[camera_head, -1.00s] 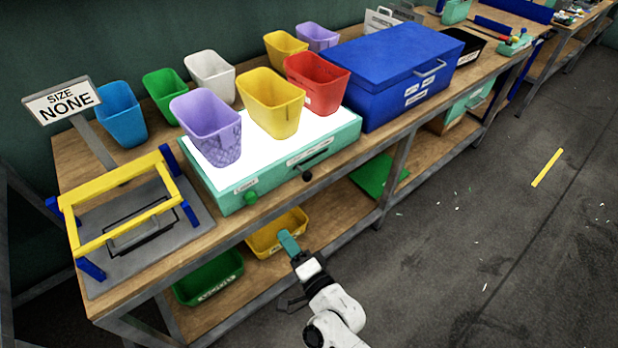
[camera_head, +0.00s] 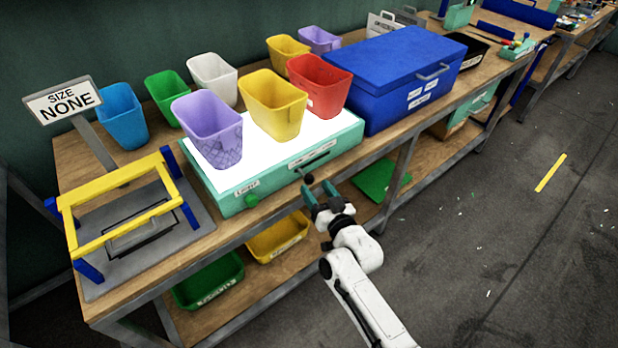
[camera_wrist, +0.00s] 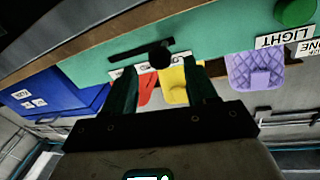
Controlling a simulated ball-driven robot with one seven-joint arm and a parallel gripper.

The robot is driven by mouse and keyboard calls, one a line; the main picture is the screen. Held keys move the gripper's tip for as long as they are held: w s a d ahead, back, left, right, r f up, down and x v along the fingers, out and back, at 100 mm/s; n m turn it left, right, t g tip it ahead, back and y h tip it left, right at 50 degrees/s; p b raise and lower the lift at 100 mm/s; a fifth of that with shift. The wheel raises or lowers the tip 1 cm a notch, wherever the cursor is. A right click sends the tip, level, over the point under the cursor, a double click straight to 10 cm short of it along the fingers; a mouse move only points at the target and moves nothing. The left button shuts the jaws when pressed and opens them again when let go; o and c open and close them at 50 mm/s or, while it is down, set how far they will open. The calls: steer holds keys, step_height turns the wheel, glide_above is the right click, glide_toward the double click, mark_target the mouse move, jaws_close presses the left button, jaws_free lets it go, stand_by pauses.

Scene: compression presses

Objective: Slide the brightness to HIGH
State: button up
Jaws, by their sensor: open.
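The teal light box (camera_head: 240,200) with a glowing white top stands on the bench. Its front face carries a dark horizontal slot (camera_head: 318,157) and a round black slider knob (camera_head: 309,179), towards the slot's left end in the head view. In the upside-down wrist view, the knob (camera_wrist: 159,55) sticks out beside the slot (camera_wrist: 130,60). My gripper (camera_head: 321,188) is open in front of the box's front face. In the wrist view, the knob appears between the two teal fingers (camera_wrist: 162,80); I cannot tell whether they touch it. The label near the slot is too small to read.
A green knob (camera_head: 251,201) sits left on the same face, by the LIGHT label (camera_wrist: 285,38). Purple (camera_head: 207,130) and yellow (camera_head: 273,105) bins stand on the lit top. A blue chest (camera_head: 395,75) is to the right.

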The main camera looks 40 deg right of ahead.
mark_target(312, 182)
steer(key=shift+w+d+b, duration=0.2)
steer(key=shift+w+d, duration=0.05)
steer(key=shift+w, duration=1.1)
steer(key=shift+w+d+b, duration=0.15)
steer(key=shift+w+d, duration=0.1)
steer(key=shift+w, duration=1.05)
steer(key=shift+c, duration=0.2)
jaws_close()
